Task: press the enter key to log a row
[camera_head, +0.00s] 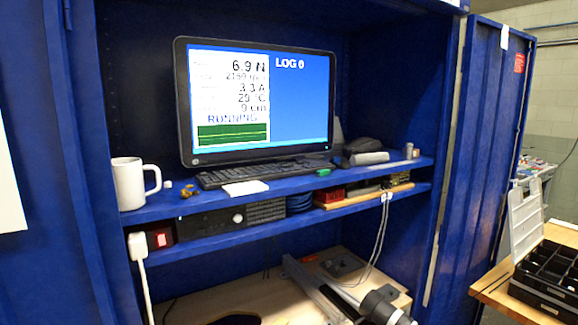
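A black keyboard (268,173) lies on the upper blue shelf, right below the monitor. Its single keys, including the enter key, are too small to tell apart. A white slip (245,188) lies at its front edge and seems to cover a little of it. A small green item (323,173) lies by its right end. The monitor (258,100) is on; it reads "LOG 0" at top right, with "RUNNING", 6.9 N and other readings on the left, above a green graph. My gripper is not recognisable in this view.
A white mug (134,183) stands left of the keyboard, with small brass-coloured parts (189,191) between. A dark item and grey roll (368,157) lie to the right. Blue cabinet walls flank the shelf. A black compartment box (548,275) sits on a bench at right.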

